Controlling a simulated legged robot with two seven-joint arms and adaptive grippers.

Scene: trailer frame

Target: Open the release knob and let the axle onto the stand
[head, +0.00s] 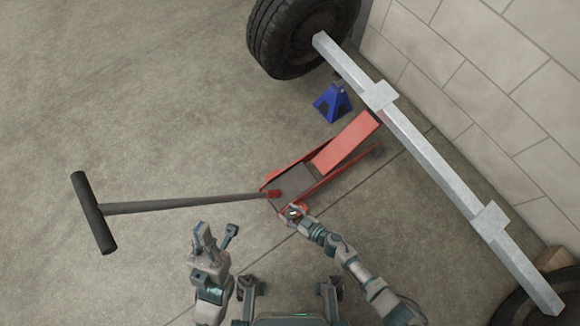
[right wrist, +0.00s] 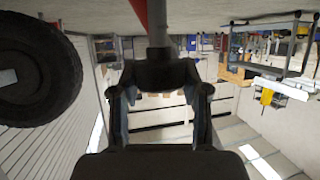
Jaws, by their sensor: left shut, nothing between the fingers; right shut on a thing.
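The grey axle beam (head: 430,160) runs diagonally along the wall. The red floor jack (head: 345,145) reaches its lifting arm toward it; from above I cannot tell whether they touch. The blue stand (head: 333,103) stands near the axle's upper end, left of the beam; any gap is unclear. My right gripper (head: 293,213) is at the jack's rear end, shut on the release knob, which its fingers mostly hide. In the right wrist view, the right gripper (right wrist: 160,85) closes below a grey shaft (right wrist: 158,28).
The jack's long handle (head: 180,204) lies out to the left, ending in a black crossbar (head: 94,213). A wheel (head: 300,35) stands at the top, another (head: 520,308) at the lower right near a wooden block (head: 553,260). A block wall closes the right. Floor at left is clear.

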